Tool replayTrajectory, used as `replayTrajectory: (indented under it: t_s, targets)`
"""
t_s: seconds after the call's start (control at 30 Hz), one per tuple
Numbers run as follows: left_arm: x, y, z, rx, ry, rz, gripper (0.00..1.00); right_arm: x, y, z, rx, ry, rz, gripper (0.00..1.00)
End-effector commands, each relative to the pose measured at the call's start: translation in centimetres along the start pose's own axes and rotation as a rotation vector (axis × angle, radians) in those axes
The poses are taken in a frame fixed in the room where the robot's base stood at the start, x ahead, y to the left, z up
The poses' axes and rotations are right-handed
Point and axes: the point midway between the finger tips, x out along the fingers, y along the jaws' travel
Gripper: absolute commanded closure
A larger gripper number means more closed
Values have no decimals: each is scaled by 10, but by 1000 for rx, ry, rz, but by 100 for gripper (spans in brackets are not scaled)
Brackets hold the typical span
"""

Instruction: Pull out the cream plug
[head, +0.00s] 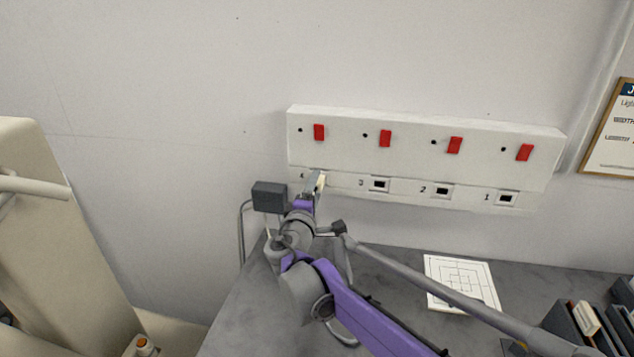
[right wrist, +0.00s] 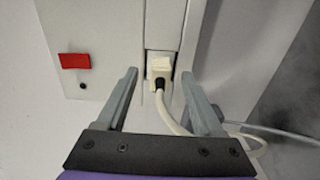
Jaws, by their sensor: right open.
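The cream plug (right wrist: 159,69) sits in a socket of the white socket panel (right wrist: 110,30), with its cream cable (right wrist: 170,115) running down from it in the right wrist view. In the head view the plug is mostly hidden at the panel's left end, behind my right gripper (head: 318,183). My right gripper is open, and in the right wrist view its two fingers (right wrist: 158,100) stand on either side of the plug and cable. My left gripper is not in view.
The panel (head: 420,155) has several red switches and sockets; the sockets marked 1, 2 and 3 look empty. A dark grey box (head: 269,196) is left of my gripper. A grey worktop (head: 390,325) below holds a white card (head: 461,283) and dark folders (head: 583,325).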

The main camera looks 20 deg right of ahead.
Motion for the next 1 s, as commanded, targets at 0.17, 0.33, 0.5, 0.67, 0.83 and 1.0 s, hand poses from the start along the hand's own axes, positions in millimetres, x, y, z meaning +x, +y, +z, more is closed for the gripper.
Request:
replayTrajectory:
  t_s: [0.17, 0.33, 0.5, 0.67, 0.83, 1.0]
  targets:
    - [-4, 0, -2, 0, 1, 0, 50, 15, 1, 0, 1, 0, 0, 31]
    - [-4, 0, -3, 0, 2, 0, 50, 20, 0, 0, 1, 0, 0, 31]
    - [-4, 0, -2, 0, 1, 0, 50, 20, 0, 0, 1, 0, 0, 31]
    - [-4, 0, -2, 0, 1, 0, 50, 20, 0, 0, 1, 0, 0, 31]
    - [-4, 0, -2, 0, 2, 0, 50, 20, 0, 0, 1, 0, 0, 31]
    - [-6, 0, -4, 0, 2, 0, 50, 20, 1, 0, 1, 0, 0, 31]
